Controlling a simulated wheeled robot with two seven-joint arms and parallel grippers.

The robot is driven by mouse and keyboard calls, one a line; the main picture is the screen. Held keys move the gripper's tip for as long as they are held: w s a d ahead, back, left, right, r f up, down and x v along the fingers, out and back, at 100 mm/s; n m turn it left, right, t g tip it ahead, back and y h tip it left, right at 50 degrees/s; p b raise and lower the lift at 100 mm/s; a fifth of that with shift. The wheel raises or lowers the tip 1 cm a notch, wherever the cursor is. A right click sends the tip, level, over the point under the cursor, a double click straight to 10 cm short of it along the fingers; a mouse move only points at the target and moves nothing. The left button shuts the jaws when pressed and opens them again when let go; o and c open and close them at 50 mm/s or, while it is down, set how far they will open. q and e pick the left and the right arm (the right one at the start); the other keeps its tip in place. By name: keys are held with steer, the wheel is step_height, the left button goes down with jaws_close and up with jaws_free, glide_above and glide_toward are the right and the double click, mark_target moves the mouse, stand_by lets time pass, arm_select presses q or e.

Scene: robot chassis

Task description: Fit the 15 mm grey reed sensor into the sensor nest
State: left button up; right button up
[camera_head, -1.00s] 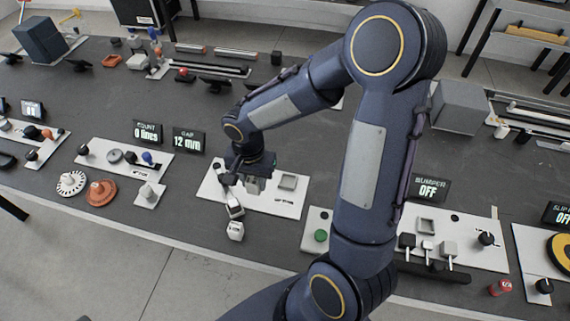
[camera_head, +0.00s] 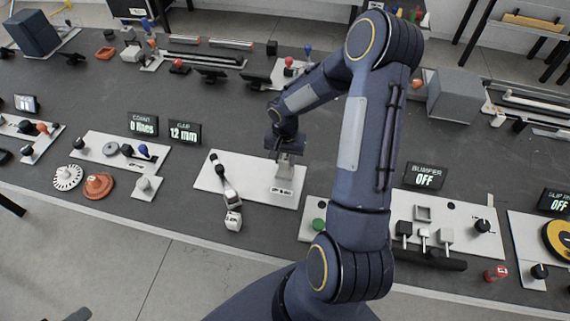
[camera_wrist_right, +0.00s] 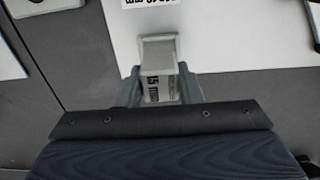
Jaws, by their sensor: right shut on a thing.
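The right gripper (camera_head: 285,156) is low over the white board, at the grey sensor nest (camera_head: 283,173), which it partly hides. In the right wrist view the gripper (camera_wrist_right: 160,92) is shut on a grey block with a printed label, the reed sensor (camera_wrist_right: 162,90). A light grey raised shape, seemingly the nest (camera_wrist_right: 158,42), sits directly against it in that view. Whether the sensor is seated in the nest or just above it I cannot tell. The left gripper is not in view.
The white board (camera_head: 210,180) has a dark knob at its left. A bumper board with switches (camera_head: 460,250) is at the right; displays (camera_head: 185,133) stand behind left.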

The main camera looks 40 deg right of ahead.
mark_target(285, 164)
step_height(285, 164, down, 3)
steer(key=shift+f+b, duration=0.15)
steer(key=shift+b, duration=0.4)
